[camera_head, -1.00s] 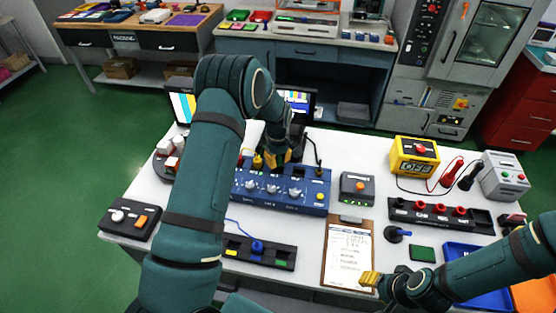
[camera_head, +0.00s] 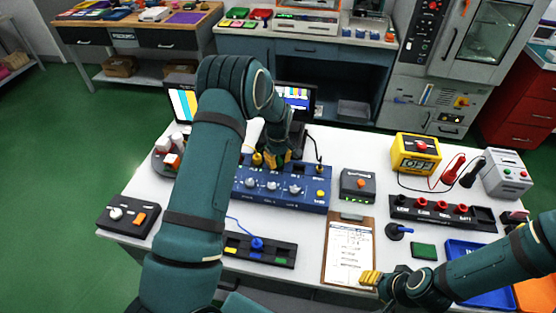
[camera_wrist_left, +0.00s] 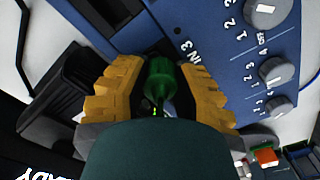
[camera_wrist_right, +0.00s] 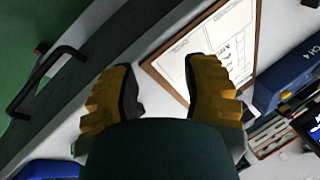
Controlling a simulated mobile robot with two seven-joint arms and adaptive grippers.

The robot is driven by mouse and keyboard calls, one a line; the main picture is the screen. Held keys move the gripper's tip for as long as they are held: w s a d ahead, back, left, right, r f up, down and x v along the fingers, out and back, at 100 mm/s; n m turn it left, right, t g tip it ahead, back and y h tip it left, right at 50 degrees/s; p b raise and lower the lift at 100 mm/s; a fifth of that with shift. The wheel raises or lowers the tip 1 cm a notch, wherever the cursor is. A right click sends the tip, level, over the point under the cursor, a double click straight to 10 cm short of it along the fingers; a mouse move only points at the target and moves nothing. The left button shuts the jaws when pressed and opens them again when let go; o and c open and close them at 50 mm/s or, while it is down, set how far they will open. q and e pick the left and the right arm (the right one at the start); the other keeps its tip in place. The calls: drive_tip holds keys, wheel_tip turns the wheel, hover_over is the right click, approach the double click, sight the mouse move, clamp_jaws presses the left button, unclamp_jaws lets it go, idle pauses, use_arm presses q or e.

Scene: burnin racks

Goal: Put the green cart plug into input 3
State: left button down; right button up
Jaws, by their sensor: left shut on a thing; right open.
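The blue switch box (camera_head: 281,187) with white knobs stands in the middle of the white table. The left wrist view shows its panel (camera_wrist_left: 222,62), with the label IN 3 near the plug. My left gripper (camera_head: 274,160) is at the back edge of the box. It is shut on the green plug (camera_wrist_left: 159,82), which is between the yellow fingers (camera_wrist_left: 160,92) and right at the box beside IN 3. I cannot tell how deep the plug sits. My right gripper (camera_head: 371,278) is open and empty near the clipboard; its fingers also show in the right wrist view (camera_wrist_right: 163,92).
The clipboard (camera_head: 349,255) lies at the table's front. A dark holder (camera_head: 260,250) with a blue plug (camera_head: 257,244) is left of it. A small box with an orange button (camera_head: 357,184) stands right of the blue box. A monitor (camera_head: 297,99) stands behind.

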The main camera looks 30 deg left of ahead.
use_arm(q)
drive_tip(key=shift+f, duration=0.2)
use_arm(e)
drive_tip(key=shift+f, duration=0.15)
use_arm(q)
drive_tip(key=c, duration=0.8)
unclamp_jaws()
drive_tip(key=shift+r, duration=0.1)
wheel_tip(320, 180, up, 12)
drive_tip(key=shift+f, duration=0.1)
